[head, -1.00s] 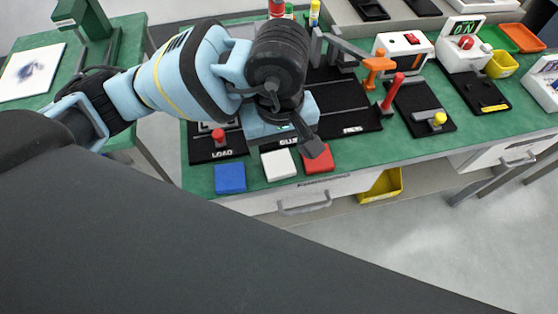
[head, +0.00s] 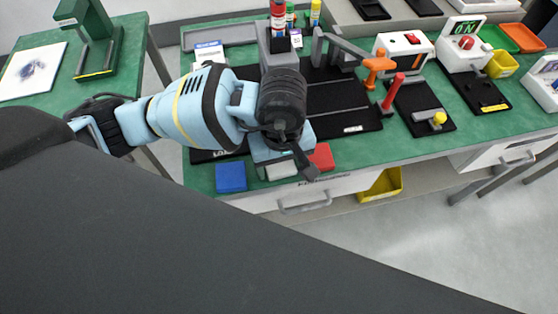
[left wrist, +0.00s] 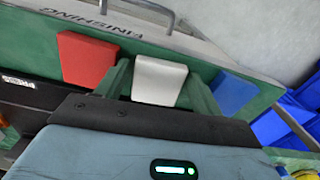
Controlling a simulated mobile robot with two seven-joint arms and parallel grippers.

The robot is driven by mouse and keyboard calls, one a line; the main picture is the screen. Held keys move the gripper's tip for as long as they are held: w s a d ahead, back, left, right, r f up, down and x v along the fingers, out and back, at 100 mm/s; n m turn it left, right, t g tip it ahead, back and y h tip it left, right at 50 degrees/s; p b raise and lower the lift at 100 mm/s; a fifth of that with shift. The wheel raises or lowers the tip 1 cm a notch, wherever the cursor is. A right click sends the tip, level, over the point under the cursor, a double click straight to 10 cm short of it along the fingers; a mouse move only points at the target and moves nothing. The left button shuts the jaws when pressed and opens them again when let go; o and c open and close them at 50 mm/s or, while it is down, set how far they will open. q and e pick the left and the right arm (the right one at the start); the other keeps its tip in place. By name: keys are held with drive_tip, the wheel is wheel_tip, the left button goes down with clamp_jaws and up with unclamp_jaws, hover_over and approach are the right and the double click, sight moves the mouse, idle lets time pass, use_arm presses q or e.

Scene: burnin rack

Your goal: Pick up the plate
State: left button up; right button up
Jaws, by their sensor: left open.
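Three small flat plates lie in a row along the near edge of the green bench: a blue one (head: 231,177), a white one (head: 282,172) and a red one (head: 321,157). My left gripper (left wrist: 160,88) is open, with one finger on each side of the white plate (left wrist: 159,78) in the left wrist view. I cannot tell whether the fingers touch it. In the head view my left gripper and wrist cover part of the white and red plates. The red plate (left wrist: 86,60) and blue plate (left wrist: 233,93) lie outside the fingers. My right gripper is not in view.
The black press fixture (head: 345,105) with an orange-handled lever (head: 378,62) stands behind the plates. A red upright handle (head: 392,92) and a yellow knob (head: 438,119) are to the right. A yellow bin (head: 382,185) sits below the bench edge.

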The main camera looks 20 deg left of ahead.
sight(284, 171)
use_arm(q)
drive_tip(key=shift+c, duration=0.2)
drive_tip(key=c, duration=0.7)
drive_tip(key=shift+r, duration=0.45)
drive_tip(key=r, duration=0.2)
drive_tip(key=shift+s+d+r, duration=0.2)
drive_tip(key=shift+d+r, duration=0.15)
drive_tip(key=shift+d, duration=0.05)
drive_tip(key=shift+s+d+r+b, duration=0.3)
drive_tip(key=shift+s+d, duration=0.9)
drive_tip(key=shift+d, duration=1)
drive_tip(key=shift+s+d+r+b, duration=0.15)
drive_tip(key=shift+s+d+b, duration=0.25)
drive_tip(key=shift+s+d, duration=1.35)
drive_tip(key=shift+s+d+r+b, duration=0.3)
drive_tip(key=shift+s+d, duration=0.4)
drive_tip(key=shift+d, duration=2)
drive_tip(key=shift+a, duration=0.15)
